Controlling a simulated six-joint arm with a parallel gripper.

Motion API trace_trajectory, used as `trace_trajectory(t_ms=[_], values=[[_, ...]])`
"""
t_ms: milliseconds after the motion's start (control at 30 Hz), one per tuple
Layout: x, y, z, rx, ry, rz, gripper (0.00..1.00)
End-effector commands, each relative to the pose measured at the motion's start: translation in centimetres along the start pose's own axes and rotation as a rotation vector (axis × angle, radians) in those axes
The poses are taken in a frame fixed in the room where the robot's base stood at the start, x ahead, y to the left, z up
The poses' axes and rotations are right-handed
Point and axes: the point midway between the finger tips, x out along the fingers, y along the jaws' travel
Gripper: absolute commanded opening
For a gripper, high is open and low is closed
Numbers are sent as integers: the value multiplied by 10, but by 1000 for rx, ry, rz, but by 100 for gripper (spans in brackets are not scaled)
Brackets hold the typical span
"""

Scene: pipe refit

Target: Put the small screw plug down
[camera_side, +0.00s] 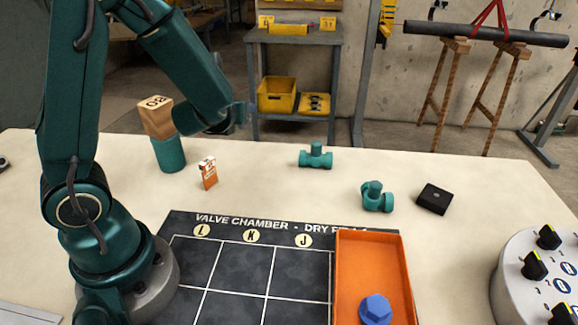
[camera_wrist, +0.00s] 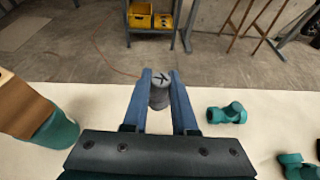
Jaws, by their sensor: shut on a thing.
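My gripper (camera_wrist: 160,80) shows in the wrist view with its two blue fingers closed around a small grey plug (camera_wrist: 159,93). The plug has a dark letter-like mark on its round end, and its lower part is partly between the fingers. In the wrist view the plug appears against the floor and the far edge of the table; I cannot tell its height. In the side view my arm hides the fingers and the plug. A dark board (camera_side: 237,265) lettered "VALVE CHAMBER" has a white grid and round labels L, K and J.
An orange tray (camera_side: 343,270) with a blue hex-headed piece (camera_side: 375,309) covers the board's right part. Green pipe fittings (camera_side: 316,157) (camera_side: 377,197), a black box (camera_side: 434,199), an orange-white carton (camera_side: 208,174) and a wood block (camera_side: 156,118) on a green cylinder (camera_side: 169,156) stand around.

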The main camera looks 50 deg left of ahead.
Motion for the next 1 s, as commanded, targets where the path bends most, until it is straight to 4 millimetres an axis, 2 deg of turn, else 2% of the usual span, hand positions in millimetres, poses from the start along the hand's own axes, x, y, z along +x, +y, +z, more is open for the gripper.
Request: trace_trajectory(t_ms=[33, 133, 233, 333, 467, 900, 1000], values=[[2, 18, 2, -18, -2, 44, 0], [5, 41, 5, -42, -5, 101, 0], [6, 54, 7, -60, -8, 136, 0], [8, 56, 6, -67, -8, 150, 0], [14, 40, -2, -64, -6, 149, 0], [43, -38, -42, -66, -9, 151, 0], [47, -49, -47, -68, -9, 152, 0]])
